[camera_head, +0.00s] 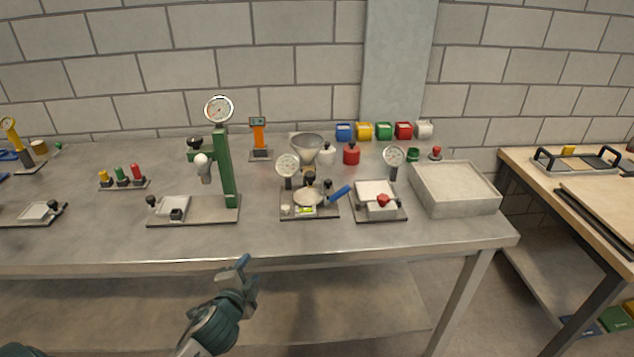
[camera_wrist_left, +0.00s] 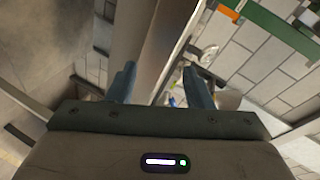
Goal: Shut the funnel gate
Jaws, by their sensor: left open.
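A grey metal funnel-like bowl (camera_head: 307,147) stands toward the back of the metal table, right of the middle. In front of it is a small dark-based fixture (camera_head: 309,213) with a round dial, a pale round dish and a blue lever handle (camera_head: 340,192) sticking out to the right. I cannot tell which part is the funnel gate, or whether it is open. My left gripper (camera_head: 244,274) is in front of the table's front edge, apart from everything. Its two fingers (camera_wrist_left: 160,85) are spread and empty in the left wrist view. My right gripper is not in view.
A green press stand (camera_head: 226,165) with a dial rises left of the fixture. A plate fixture with a red knob (camera_head: 383,200) and a grey sand tray (camera_head: 455,207) stand to the right. Bare tabletop (camera_head: 270,235) runs along the front edge (camera_head: 120,267).

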